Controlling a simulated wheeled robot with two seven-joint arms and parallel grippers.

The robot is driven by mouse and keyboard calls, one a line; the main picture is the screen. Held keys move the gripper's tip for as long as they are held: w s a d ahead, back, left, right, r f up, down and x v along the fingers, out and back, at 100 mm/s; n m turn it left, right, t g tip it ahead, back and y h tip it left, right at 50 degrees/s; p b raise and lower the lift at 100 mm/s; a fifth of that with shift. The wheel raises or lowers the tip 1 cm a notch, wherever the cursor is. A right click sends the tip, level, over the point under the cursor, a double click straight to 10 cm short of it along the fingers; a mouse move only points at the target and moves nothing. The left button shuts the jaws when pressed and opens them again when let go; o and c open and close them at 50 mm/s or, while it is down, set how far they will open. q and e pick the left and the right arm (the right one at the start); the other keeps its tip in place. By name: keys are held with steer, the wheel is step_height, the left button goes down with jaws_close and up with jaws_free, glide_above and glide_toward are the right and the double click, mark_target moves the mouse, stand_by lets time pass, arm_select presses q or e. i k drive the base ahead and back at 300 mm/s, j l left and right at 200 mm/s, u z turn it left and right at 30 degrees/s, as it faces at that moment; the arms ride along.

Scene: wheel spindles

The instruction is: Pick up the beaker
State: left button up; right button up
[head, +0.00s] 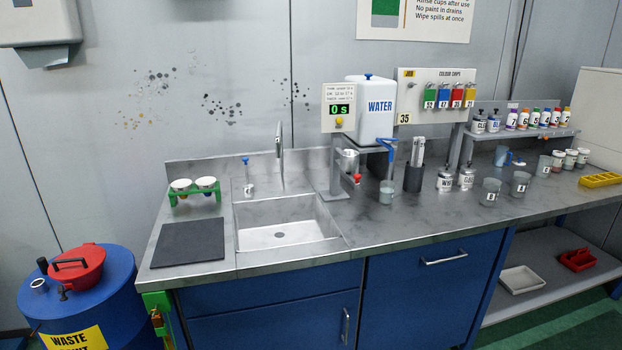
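A small clear, grey-green beaker-like vessel (387,192) stands upright on the steel counter, below the blue tap (388,146) of the white water container (370,108). Several similar grey cups with labels stand further right, among them one near the front (490,192), one beside it (520,183) and one behind (545,165). I cannot tell for sure which vessel is the task's beaker. Neither of my grippers shows in the head view.
A sink (285,233) is set in the counter (385,235), with a dark mat (188,244) to its left. A dark holder with upright rods (414,177) and lidded metal tins (445,181) stand right of the vessel. The counter's front middle is clear.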

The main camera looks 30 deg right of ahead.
mark_target(387, 188)
steer(key=z, duration=1.4)
